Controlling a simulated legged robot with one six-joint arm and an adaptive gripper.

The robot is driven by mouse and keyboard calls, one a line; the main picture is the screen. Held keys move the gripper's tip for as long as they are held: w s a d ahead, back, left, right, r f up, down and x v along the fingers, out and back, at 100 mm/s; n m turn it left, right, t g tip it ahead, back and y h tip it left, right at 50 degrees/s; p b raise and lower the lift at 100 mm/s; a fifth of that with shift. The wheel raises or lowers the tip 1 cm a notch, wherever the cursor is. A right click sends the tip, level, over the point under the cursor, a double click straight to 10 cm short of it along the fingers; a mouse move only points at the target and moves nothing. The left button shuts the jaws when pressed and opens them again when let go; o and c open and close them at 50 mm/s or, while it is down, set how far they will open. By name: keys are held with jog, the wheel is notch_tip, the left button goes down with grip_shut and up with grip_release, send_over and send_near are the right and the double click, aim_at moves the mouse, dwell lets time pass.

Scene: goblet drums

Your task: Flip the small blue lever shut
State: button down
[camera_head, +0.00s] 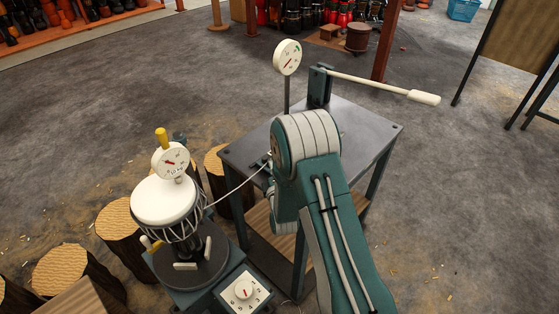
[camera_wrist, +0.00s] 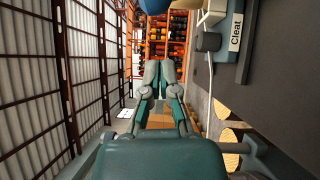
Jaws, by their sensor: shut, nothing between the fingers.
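A rounded blue thing (camera_wrist: 153,5), probably the knob of the small blue lever, is cut off at the top edge of the wrist view. Next to it are a pale block (camera_wrist: 211,14) and a grey block (camera_wrist: 207,42), beside a plate marked "Cleat" (camera_wrist: 236,32). My gripper (camera_wrist: 160,66) is shut and empty, its fingertips below the blue thing in the wrist view and apart from it in the picture. In the head view my arm hides the gripper and the lever. A pale cord (camera_head: 238,188) runs from the white-topped goblet drum (camera_head: 165,201) to the dark metal table.
The metal table (camera_head: 364,122) carries a long lever with a white handle (camera_head: 423,97) and a round gauge (camera_head: 287,57). A dial box (camera_head: 244,291) and log stools (camera_head: 62,270) stand nearby. Open floor lies beyond.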

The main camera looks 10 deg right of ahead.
jog(key=shift+w+d+r, duration=0.15)
jog(key=shift+w+d, duration=1)
jog(key=shift+d, duration=0.25)
jog(key=shift+w+d+r+m+g, duration=0.15)
jog(key=shift+d+r+m+g, duration=0.15)
jog(key=shift+m+g, duration=0.15)
jog(key=w+d+m+g, duration=0.1)
jog(key=d+r+m+g, duration=0.1)
jog(key=w+d+m+g, duration=0.1)
jog(key=d+m, duration=0.1)
jog(key=shift+w+r+y, duration=0.35)
jog(key=shift+y, duration=0.05)
jog(key=shift+d, duration=0.1)
jog(key=shift+w, duration=0.1)
